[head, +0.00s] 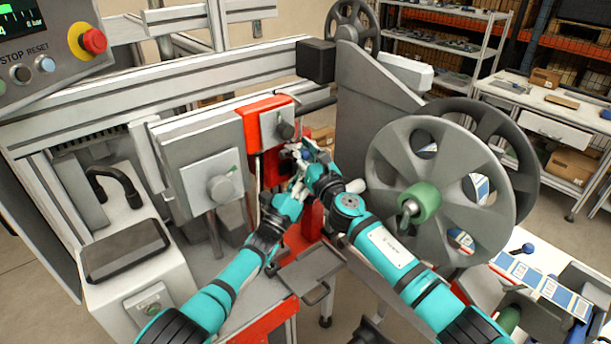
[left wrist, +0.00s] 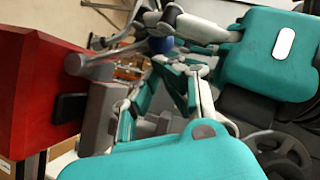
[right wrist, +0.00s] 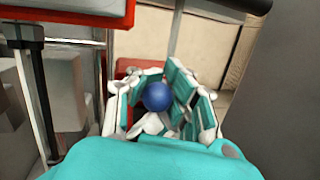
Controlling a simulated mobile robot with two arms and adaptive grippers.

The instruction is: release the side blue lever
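The side blue lever's ball knob (right wrist: 157,96) sits between the pads of my right gripper (right wrist: 156,88) in the right wrist view, and the pads appear to touch it on both sides. The blue knob also shows in the left wrist view (left wrist: 162,44), by the right gripper's fingers, near a grey metal bar. In the head view my right gripper (head: 303,152) is in front of the red machine unit, and the lever is mostly hidden there. My left gripper (left wrist: 155,85) looks open and empty, just below and left of the right one, close to it but apart from the knob.
The red unit (head: 262,112) with a grey knob box stands directly behind the grippers. A large grey reel (head: 440,150) with a green hub is right of my right arm. A grey control box (head: 205,170) is at the left. The two arms are crowded together.

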